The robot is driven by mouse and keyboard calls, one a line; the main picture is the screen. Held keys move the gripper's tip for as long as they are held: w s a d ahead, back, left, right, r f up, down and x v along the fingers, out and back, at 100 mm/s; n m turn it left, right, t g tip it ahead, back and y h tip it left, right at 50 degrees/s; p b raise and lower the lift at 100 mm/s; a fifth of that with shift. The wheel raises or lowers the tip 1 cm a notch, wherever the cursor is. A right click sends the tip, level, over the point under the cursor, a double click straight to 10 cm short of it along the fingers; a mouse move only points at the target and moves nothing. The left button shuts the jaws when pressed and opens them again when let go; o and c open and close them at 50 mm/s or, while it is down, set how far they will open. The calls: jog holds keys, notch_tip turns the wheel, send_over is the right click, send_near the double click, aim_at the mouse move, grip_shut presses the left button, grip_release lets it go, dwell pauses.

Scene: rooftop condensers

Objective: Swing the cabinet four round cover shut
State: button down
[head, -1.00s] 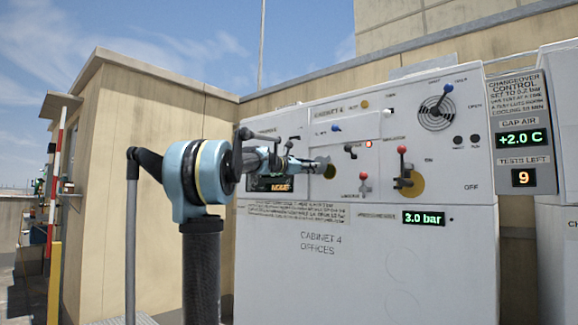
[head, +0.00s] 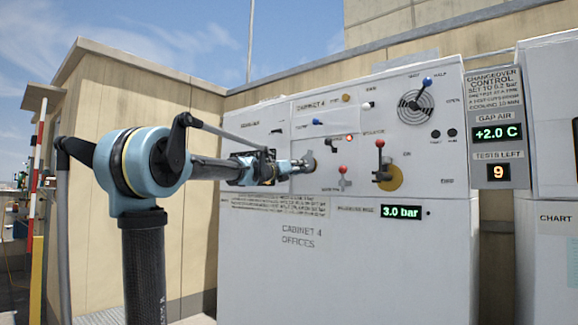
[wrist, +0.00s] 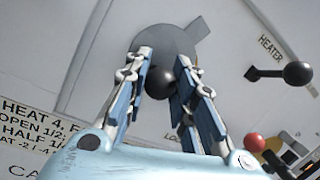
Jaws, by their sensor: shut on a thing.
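The round cover is a grey disc with a square tab (wrist: 170,40) on the cabinet face in the wrist view. A black ball knob (wrist: 160,84) stands out in front of it. My gripper (wrist: 162,68) has its two blue fingers on either side of this knob and is shut on it. In the head view my gripper (head: 298,166) reaches the front of cabinet four (head: 350,260), left of the red-knobbed levers. The cover (head: 309,159) shows there only as a small grey patch, mostly hidden by my gripper.
A black-knobbed lever marked heater (wrist: 298,73) and a red knob (wrist: 253,142) stand close on the right in the wrist view. In the head view a red-knobbed lever (head: 380,160) and a round dial (head: 415,105) are further right. A display reads 3.0 bar (head: 401,212).

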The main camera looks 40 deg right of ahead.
jog(key=shift+s+d+n+t, duration=0.1)
jog(key=shift+s+n+t, duration=0.3)
jog(key=shift+n, duration=0.45)
jog(key=shift+s+d+n+t, duration=0.1)
jog(key=shift+s+n+t, duration=0.1)
jog(key=shift+s+n, duration=0.55)
jog(key=shift+w, duration=0.15)
jog(key=c, duration=1.6)
grip_release()
jog(key=shift+a, duration=0.1)
jog(key=v, duration=1.2)
